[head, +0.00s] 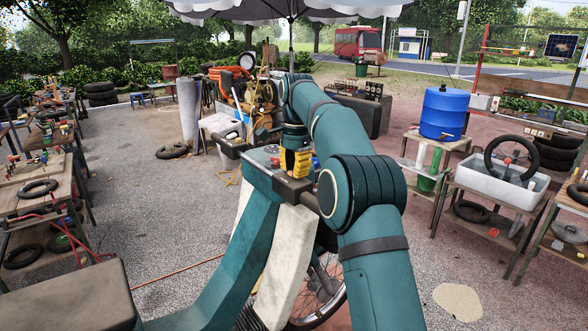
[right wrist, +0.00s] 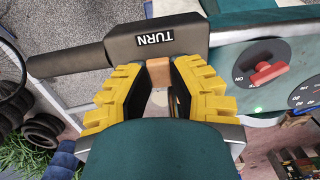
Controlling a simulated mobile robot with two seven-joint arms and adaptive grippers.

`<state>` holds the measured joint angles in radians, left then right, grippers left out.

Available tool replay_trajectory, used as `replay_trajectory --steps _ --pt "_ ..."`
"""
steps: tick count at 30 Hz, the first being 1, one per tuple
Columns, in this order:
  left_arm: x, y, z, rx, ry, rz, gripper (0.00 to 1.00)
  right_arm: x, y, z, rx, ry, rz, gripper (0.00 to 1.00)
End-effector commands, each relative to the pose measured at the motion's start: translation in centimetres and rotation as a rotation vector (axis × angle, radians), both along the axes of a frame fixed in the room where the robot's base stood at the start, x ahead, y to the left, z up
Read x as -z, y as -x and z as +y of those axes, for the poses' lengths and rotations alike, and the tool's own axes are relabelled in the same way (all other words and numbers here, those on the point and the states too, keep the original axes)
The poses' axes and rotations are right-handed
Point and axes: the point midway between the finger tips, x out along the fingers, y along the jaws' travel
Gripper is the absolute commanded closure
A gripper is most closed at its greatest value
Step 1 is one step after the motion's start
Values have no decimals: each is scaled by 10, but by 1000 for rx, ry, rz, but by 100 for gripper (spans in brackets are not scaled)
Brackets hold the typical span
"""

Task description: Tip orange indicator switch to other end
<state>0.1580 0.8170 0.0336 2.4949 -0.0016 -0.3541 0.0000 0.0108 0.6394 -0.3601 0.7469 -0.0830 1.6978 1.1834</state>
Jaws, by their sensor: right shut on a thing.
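The orange indicator switch (right wrist: 159,72) is a small orange-brown block in the right wrist view. It sits at the edge of a dark housing (right wrist: 180,37) marked "TURN", which reads upside down there. My right gripper (right wrist: 158,84) has its yellow fingers on both sides of the switch and is shut on it. In the head view the yellow fingers of my right gripper (head: 296,164) are at the dark housing (head: 294,189) on the teal cart. The switch is hidden there by the gripper. My left gripper is not in view.
A red knob (right wrist: 270,72) on a dark round dial sits beside the housing. A dark grip (right wrist: 65,62) extends from the housing's other side. A blue barrel (head: 443,112) and a white tub (head: 500,180) stand to the right. Open paving lies left of the cart.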

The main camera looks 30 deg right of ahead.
Motion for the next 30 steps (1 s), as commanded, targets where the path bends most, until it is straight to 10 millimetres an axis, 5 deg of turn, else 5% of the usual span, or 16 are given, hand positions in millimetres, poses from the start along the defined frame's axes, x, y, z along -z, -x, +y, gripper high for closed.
replay_trajectory --steps 2,3,5,22,30 --pt "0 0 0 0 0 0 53 2 0 0 0 -1 7 100" --pt "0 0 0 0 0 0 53 2 0 0 0 -1 7 69" --pt "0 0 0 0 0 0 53 2 0 0 0 -1 6 48" --pt "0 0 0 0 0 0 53 0 0 1 0 21 0 47" --pt "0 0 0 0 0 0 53 0 0 7 -4 207 -13 47"
